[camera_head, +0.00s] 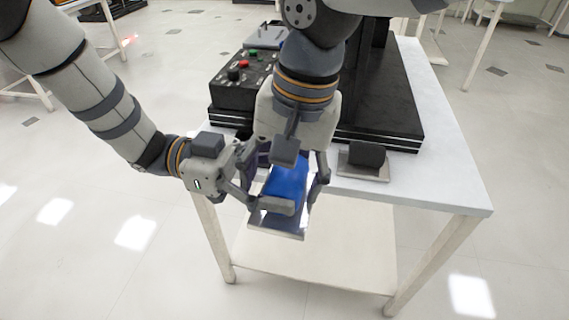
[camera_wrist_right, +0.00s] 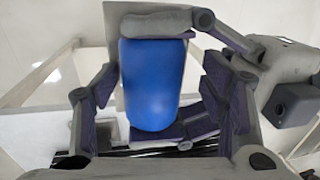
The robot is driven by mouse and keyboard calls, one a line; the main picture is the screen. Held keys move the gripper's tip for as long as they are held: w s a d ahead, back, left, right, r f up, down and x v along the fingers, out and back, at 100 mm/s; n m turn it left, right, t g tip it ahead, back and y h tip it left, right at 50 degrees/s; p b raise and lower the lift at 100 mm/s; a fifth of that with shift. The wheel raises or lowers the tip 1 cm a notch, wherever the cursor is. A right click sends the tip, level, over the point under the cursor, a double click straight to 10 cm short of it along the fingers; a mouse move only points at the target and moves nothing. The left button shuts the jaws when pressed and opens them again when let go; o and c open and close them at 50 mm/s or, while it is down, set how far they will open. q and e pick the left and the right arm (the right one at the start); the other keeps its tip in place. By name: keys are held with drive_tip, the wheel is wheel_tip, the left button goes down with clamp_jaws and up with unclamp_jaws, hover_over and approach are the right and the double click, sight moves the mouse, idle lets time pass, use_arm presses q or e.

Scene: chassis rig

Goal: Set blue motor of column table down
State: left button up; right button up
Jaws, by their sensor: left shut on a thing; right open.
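The blue motor (camera_head: 287,180) hangs at the table's front edge in the head view, with a shiny metal plate (camera_head: 278,226) at its lower end. It fills the middle of the right wrist view (camera_wrist_right: 152,85). My left gripper (camera_head: 270,192) comes from the left and is shut on the motor, with one finger across each end in the wrist view. My right gripper (camera_head: 288,172) comes from above and is open, its fingers on either side of the motor with gaps. The white table (camera_head: 440,180) holds the black column base (camera_head: 385,115).
A black control box (camera_head: 240,88) with red and green buttons sits on the base's left. A black block on a metal plate (camera_head: 365,160) lies at the table's front, right of the motor. The table's right strip is bare. A lower shelf (camera_head: 330,255) is empty.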

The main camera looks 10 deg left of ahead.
use_arm(q)
drive_tip(key=shift+d+r, duration=0.1)
use_arm(e)
drive_tip(key=shift+a+r, duration=0.1)
drive_tip(key=shift+a, duration=0.05)
clamp_jaws()
use_arm(q)
drive_tip(key=o, duration=1.7)
